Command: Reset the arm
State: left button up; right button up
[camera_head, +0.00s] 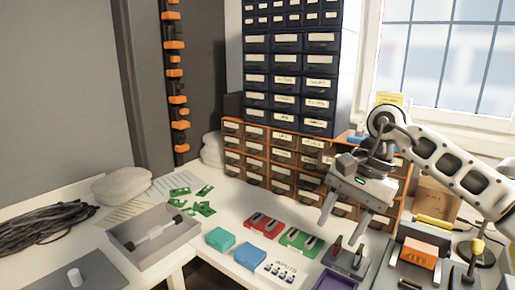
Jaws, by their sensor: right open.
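My right arm (455,172) comes in from the right edge, in front of the drawer cabinets. My right gripper (343,228) hangs from it and points down toward the table. Its two fingers are apart, and I see nothing between them. It is over the right part of the table, near the green holder and the dark clamp-like parts; its exact height cannot be told. My left arm and gripper are out of view.
A grey tray (184,240) holds a tool. Teal (220,238) and blue (249,256) boxes, red (265,224) and green (300,241) holders and a black-and-orange device (419,253) crowd the table. Brown drawers (283,163) stand behind. Cables (40,226) lie left.

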jog(key=s+a+m+t+y, duration=0.1)
jog(key=s+a+m+y, duration=0.2)
jog(key=a+m+y, duration=0.3)
jog(key=s+a+f+m+t+y, duration=0.1)
jog(key=s+a+m+y, duration=0.2)
jog(key=a+m+y, duration=0.35)
jog(key=s+a+m+t+y, duration=0.1)
jog(key=s+a+m+y, duration=0.2)
jog(key=a+m+y, duration=0.3)
jog(key=d+f+m+t+h, duration=0.55)
jog(key=m+t+h, duration=0.2)
jog(key=m, duration=0.85)
jog(key=d+f+m+t+h, duration=0.55)
jog(key=f+m+t, duration=0.2)
jog(key=m, duration=0.75)
jog(key=s+d+f+m+g+h, duration=0.3)
jog(key=s+f+m, duration=0.2)
jog(key=f+m, duration=0.1)
jog(key=s+d+f+m+g+h, duration=0.3)
jog(key=s+f+m, duration=0.3)
jog(key=f, duration=0.2)
jog(key=shift+s+g, duration=0.3)
jog(key=shift+m, duration=0.25)
